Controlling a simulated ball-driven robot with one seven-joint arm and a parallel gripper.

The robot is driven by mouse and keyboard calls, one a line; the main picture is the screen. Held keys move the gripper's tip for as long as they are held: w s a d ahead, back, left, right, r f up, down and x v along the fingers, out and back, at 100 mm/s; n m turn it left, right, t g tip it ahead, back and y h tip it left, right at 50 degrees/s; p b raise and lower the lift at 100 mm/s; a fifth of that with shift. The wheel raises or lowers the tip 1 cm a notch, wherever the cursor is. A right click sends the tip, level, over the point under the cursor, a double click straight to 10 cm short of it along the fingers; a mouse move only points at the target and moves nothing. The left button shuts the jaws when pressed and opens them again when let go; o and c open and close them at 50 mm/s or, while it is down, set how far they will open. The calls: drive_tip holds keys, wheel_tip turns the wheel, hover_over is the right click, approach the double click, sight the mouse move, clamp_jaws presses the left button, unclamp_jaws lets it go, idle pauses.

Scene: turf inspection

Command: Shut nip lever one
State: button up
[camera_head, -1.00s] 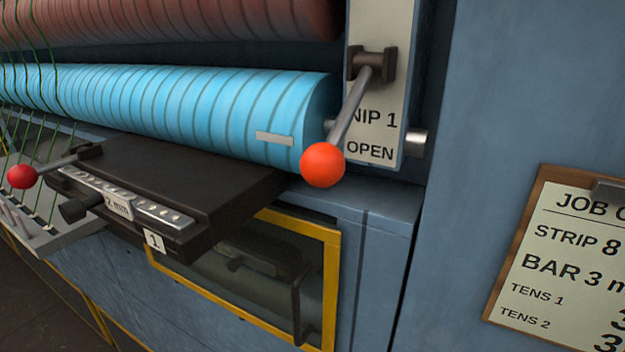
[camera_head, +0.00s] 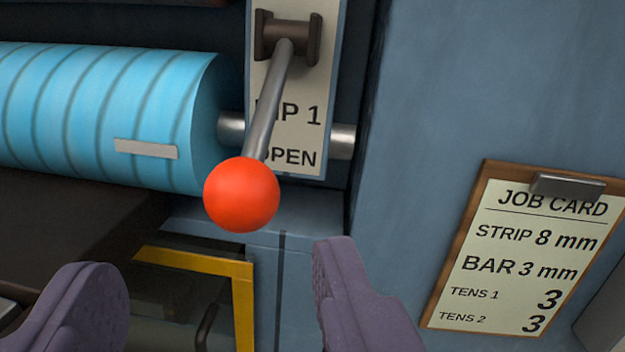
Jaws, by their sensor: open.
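Nip lever one (camera_head: 270,98) is a grey metal rod with an orange-red ball knob (camera_head: 241,194) at its lower end. It pivots in a dark bracket (camera_head: 287,38) on a pale plate (camera_head: 300,142) reading NIP 1 and OPEN, partly covered by the rod. The lever hangs down and sticks out toward me. My gripper (camera_head: 208,275) shows as two purple fingers at the bottom of the view. It is open and empty, with the knob above and between the fingertips in the picture, apparently not touching them.
A blue banded roller (camera_head: 90,105) lies left of the lever. A dark block (camera_head: 60,225) sits below it. A yellow-framed window (camera_head: 190,259) is under the knob. A job card on a clipboard (camera_head: 520,250) hangs on the blue panel (camera_head: 440,90) at right.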

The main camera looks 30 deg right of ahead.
sight(241, 219)
drive_tip(key=shift+d, duration=0.2)
drive_tip(key=shift+w+d+f, duration=0.15)
drive_tip(key=shift+w, duration=0.25)
drive_tip(key=x, duration=0.6)
drive_tip(key=shift+w+d, duration=0.15)
drive_tip(key=shift+w, duration=0.2)
clamp_jaws()
